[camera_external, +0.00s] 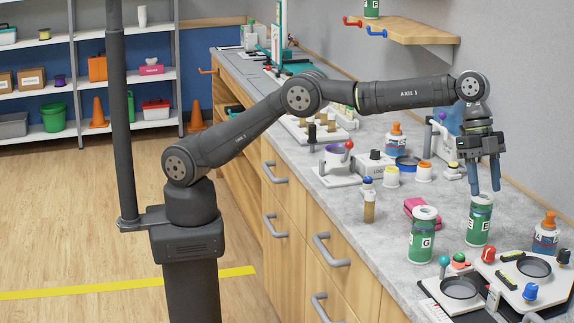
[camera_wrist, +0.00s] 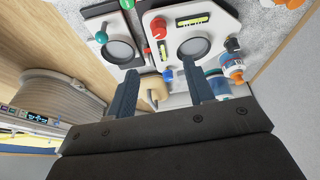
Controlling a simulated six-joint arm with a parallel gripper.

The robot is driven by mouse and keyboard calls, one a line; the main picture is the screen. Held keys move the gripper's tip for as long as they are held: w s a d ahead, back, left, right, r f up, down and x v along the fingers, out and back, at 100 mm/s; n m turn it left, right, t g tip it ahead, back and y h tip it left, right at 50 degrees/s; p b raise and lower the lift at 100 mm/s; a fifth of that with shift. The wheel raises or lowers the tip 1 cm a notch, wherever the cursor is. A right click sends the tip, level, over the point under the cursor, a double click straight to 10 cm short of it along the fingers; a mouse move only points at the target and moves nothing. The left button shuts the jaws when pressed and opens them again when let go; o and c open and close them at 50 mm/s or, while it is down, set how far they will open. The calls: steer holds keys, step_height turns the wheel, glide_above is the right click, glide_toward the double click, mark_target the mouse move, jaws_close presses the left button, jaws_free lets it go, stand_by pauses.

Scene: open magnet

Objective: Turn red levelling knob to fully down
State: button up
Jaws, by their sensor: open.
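The red levelling knob (camera_external: 489,254) stands at the rear left corner of a white levelling plate (camera_external: 495,270) on the bench. The knob also shows in the wrist view (camera_wrist: 158,27), near the top and left of a round dark dish (camera_wrist: 194,48). A blue knob (camera_external: 530,292) and a black knob (camera_external: 563,256) sit on the same plate. My gripper (camera_external: 485,190) is open, its blue fingers pointing down above the green can E (camera_external: 480,222), apart from the red knob.
A second unit with a round dish (camera_external: 461,287) and a teal ball knob (camera_external: 445,261) stands left of the plate. The green can G (camera_external: 423,235) and the blue bottle (camera_external: 546,235) stand nearby. A pink item (camera_external: 421,209) lies behind can G. The wall borders the bench at right.

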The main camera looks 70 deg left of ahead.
mark_target(490, 248)
step_height(490, 248, up, 3)
steer(key=s+a+n+t, duration=0.1)
steer(key=s+n, duration=0.2)
steer(key=n, duration=0.1)
steer(key=shift+t, duration=0.3)
steer(key=x, duration=1.7)
steer(key=shift+w+a+f, duration=0.1)
steer(key=shift+a+f, duration=0.1)
steer(key=shift+f, duration=0.15)
steer(key=shift+c, duration=0.5)
steer(key=c, duration=0.9)
steer(key=shift+m, duration=0.3)
steer(key=shift+w+r+m+g, duration=0.1)
steer(key=shift+m+g, duration=0.55)
steer(key=shift+m, duration=0.65)
steer(key=shift+w+m+g, duration=0.1)
steer(key=shift+m+g, duration=0.55)
steer(key=shift+m, duration=0.65)
